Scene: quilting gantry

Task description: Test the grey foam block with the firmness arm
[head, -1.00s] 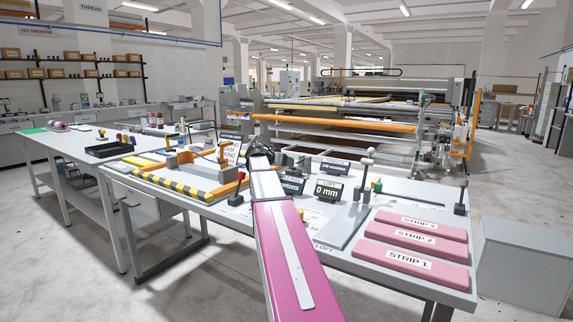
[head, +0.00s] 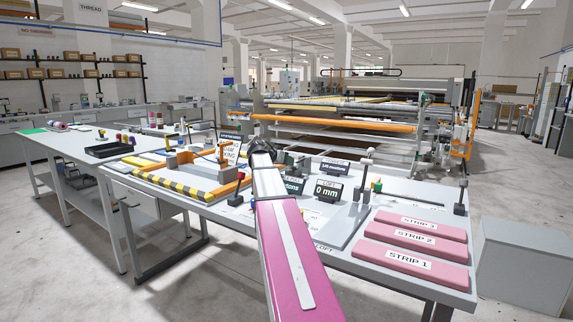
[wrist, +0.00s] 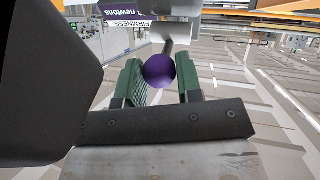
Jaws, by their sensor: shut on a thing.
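In the wrist view my gripper (wrist: 159,72) has its two green-padded fingers on either side of a round purple knob (wrist: 159,71), and it is shut on this knob. A short grey rod runs from the knob toward a pale grey body (wrist: 234,30) behind it. A dark sign reading "FIRMNESS" and "newtons" (wrist: 127,14) stands close by, upside down in this view. In the head view my arm hides the knob and most of the firmness arm. I cannot make out the grey foam block in either view.
Pink strips (head: 415,249) lie on the bench's right side, beside the grey loft plate (head: 346,229) and its post. A "0 mm" display (head: 327,191) stands right of my arm. A yellow-and-black striped fixture (head: 185,187) with orange parts lies to the left.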

